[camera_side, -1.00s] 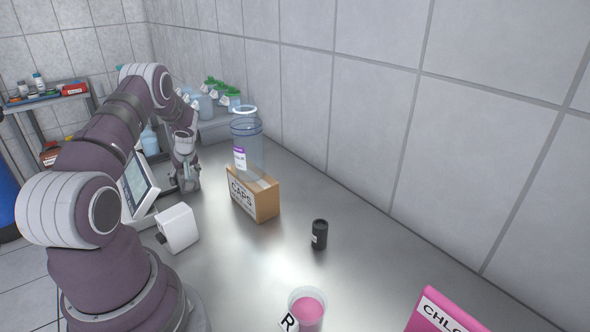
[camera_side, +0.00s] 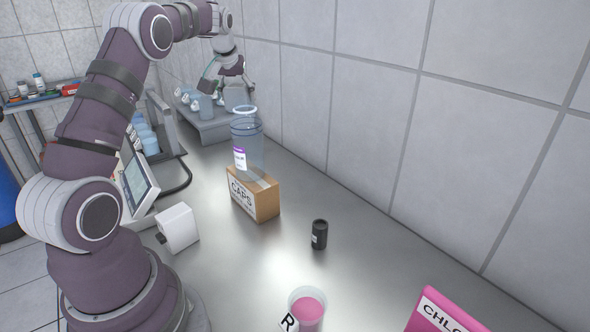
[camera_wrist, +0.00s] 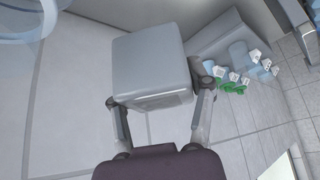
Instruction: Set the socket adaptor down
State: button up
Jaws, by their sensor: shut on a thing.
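The socket adaptor appears to be the plain grey block (camera_wrist: 150,58) between my fingers in the wrist view. In the side view the same grey block (camera_side: 236,97) shows below my gripper, at the back near the wall. My gripper (camera_wrist: 160,97) is shut on the block, one finger on each side. In the side view my gripper (camera_side: 232,72) is raised at the far end of the bench, in front of or above the shelf of bottles. The block looks held up, clear of the bench top. Its underside is hidden.
A clear jar (camera_side: 248,150) stands on a cardboard CAPS box (camera_side: 262,198). Blue bottles (camera_side: 203,106) stand on a raised grey shelf at the back. A black vial (camera_side: 319,234) and a beaker of pink liquid (camera_side: 308,309) stand nearer. Bench between is clear.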

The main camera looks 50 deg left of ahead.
jog(key=w+d+f+m+t+h, duration=0.1)
jog(key=w+d+m, duration=0.1)
jog(key=w+d, duration=0.3)
jog(key=w+d+f+m+h, duration=0.1)
jog(key=w+d+f+m, duration=0.15)
jog(key=d, duration=0.55)
jog(key=m+h, duration=0.6)
jog(key=m, duration=0.4)
send_over(412, 307)
jog(key=s+a, duration=0.1)
jog(key=s, duration=0.1)
notch_tip(412, 307, down, 6)
jog(key=shift+m+t, duration=0.25)
jog(key=shift+t, duration=0.15)
notch_tip(412, 307, down, 10)
jog(key=shift+w+d+f, duration=0.1)
jog(key=shift+f, duration=0.1)
jog(key=o, duration=1.2)
jog(key=shift+f, duration=0.1)
